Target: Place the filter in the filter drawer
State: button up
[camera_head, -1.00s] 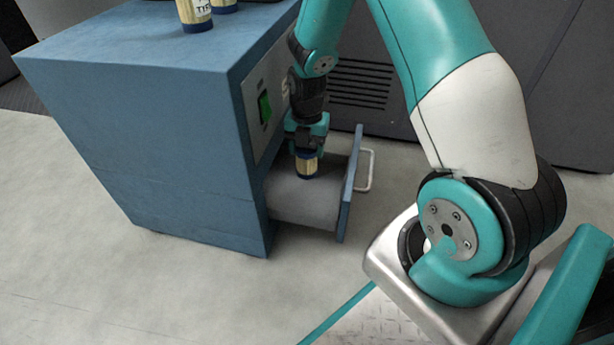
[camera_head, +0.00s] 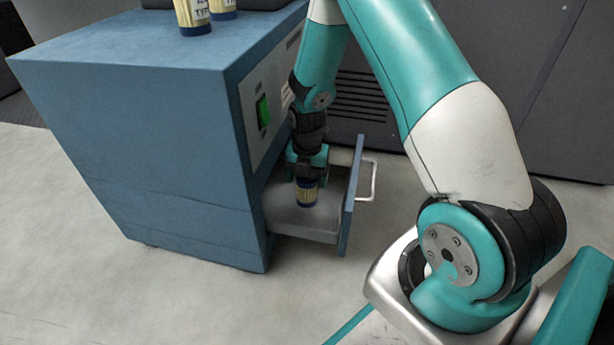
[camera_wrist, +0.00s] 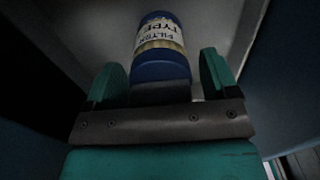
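The drawer (camera_head: 338,236) of the blue unit is pulled out. The filter (camera_head: 306,194), a small cylinder with a pale label and dark blue ends, is upright inside the drawer, at or very near its floor. My gripper (camera_head: 307,178) points down into the drawer around the filter's upper part. In the wrist view, the filter (camera_wrist: 160,44) shows its label between the two teal fingers of my gripper (camera_wrist: 162,76). A narrow gap shows beside the filter, clearest at the right finger, so the gripper looks open. The exact contact under the filter is hard to see.
The blue unit (camera_head: 130,125) has a green switch (camera_head: 263,110) on its front. Other filters (camera_head: 192,14) stand on its top. The drawer front with its handle (camera_head: 373,180) stands close right of my gripper. Dark cabinets (camera_head: 530,90) are behind.

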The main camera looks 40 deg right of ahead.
notch_tip(320, 180, up, 12)
jog(key=p, duration=0.8)
jog(key=shift+r, duration=0.15)
